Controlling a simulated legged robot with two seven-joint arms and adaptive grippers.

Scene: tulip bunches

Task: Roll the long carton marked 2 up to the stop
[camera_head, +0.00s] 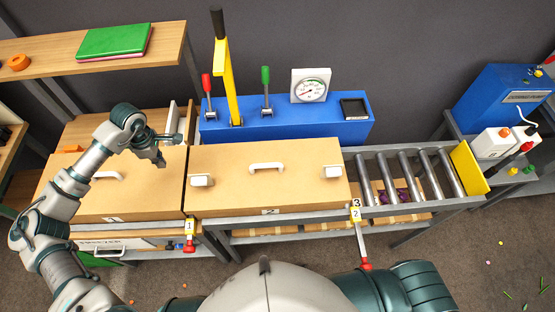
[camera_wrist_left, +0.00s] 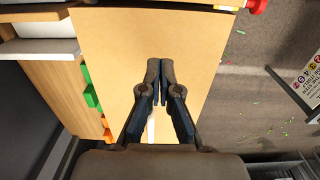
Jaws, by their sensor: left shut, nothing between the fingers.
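The long carton marked 2 (camera_head: 230,165) lies on the conveyor left of the bare rollers (camera_head: 404,176). It has a white handle on top and white blocks near both ends. The yellow stop plate (camera_head: 468,168) stands at the rollers' right end, apart from the carton. Carton 1 (camera_head: 150,190) lies left of carton 2, close beside it. My left gripper (camera_head: 161,163) is shut and empty above the rear right part of carton 1. In the left wrist view the closed fingers (camera_wrist_left: 160,95) point over a tan carton top. My right gripper is out of view.
Red-tipped levers tagged 1 (camera_head: 189,236) and 2 (camera_head: 361,240) stick out along the front. Behind carton 2 is a blue console (camera_head: 345,131) with a tall yellow lever (camera_head: 229,80) and a gauge (camera_head: 311,86). A blue machine (camera_head: 497,97) stands at the right.

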